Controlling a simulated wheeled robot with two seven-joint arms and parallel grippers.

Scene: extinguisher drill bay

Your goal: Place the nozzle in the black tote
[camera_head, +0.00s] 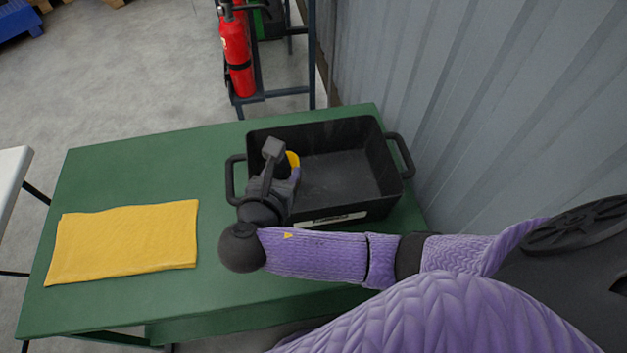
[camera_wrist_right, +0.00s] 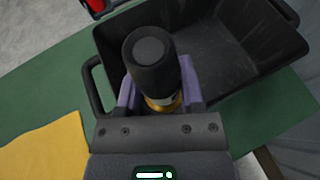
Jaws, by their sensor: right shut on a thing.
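The black tote (camera_head: 345,165) stands on the green table, open at the top with a handle at each end. My right gripper (camera_head: 290,165) is over the left part of the tote. In the right wrist view my right gripper (camera_wrist_right: 160,98) is shut on the nozzle (camera_wrist_right: 152,62), which has a black round end and a yellow band. In the head view only a bit of yellow shows, and the gripper hides the rest. The tote (camera_wrist_right: 225,45) lies behind the nozzle in the wrist view, and its visible floor is empty. My left gripper is not in view.
The green table (camera_head: 120,175) holds a folded yellow cloth (camera_head: 125,240) on the left. A red fire extinguisher (camera_head: 237,50) hangs on a dark stand behind the table. A grey corrugated wall (camera_head: 480,100) is close on the right. Table space between cloth and tote is clear.

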